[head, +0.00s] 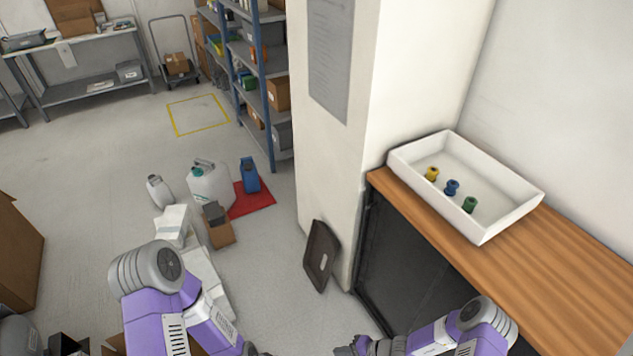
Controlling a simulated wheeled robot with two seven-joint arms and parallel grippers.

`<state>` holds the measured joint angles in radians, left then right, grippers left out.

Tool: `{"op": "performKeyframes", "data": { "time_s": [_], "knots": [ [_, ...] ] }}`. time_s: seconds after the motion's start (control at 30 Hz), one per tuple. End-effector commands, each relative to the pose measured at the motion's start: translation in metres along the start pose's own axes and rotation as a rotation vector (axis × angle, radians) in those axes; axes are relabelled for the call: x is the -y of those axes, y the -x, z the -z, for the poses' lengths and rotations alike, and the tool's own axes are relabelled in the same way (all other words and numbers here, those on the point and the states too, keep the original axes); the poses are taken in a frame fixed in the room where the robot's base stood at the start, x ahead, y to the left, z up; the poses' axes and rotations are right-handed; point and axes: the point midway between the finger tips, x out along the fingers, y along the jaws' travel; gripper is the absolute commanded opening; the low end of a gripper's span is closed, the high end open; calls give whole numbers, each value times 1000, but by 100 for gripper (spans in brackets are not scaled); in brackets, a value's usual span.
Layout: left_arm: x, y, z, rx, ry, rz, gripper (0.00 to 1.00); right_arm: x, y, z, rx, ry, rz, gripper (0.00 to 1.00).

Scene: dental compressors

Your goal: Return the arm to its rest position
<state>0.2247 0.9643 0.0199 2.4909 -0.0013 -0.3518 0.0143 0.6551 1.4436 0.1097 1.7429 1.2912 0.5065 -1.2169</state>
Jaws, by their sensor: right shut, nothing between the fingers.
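My right arm, purple and white, comes in at the lower right, in front of the dark cabinet. My right gripper (347,349) is dark, at the bottom edge of the head view and partly cut off; it is shut and empty, above the grey floor and apart from the wooden counter. My left arm (165,300) comes in at the lower left and bends down out of the frame. Its gripper is hidden below the bottom edge.
A white tray (412,166) with yellow, blue and green fittings stands on the wooden counter (570,240). A dark panel (321,257) leans by the pillar (330,150). Jugs (210,186), boxes and a red mat (262,199) lie on the floor. Shelves stand behind.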

Motion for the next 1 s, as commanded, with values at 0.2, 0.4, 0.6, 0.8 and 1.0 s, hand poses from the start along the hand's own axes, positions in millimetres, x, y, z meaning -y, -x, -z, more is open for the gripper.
{"op": "performKeyframes", "data": {
  "time_s": [0.2,0.4,0.6,0.8,1.0],
  "knots": [
    [0,0,0,0,0,0,100,-27,37,-74,123,122,-423,0],
    [0,0,0,0,0,0,100,-25,78,-98,25,307,-635,0],
    [0,0,0,0,0,0,100,1,96,-114,-81,447,-632,0],
    [0,0,0,0,0,0,100,13,100,-121,-115,487,-598,0],
    [0,0,0,0,0,0,94,13,99,-121,-115,487,-597,0]
  ]
}}
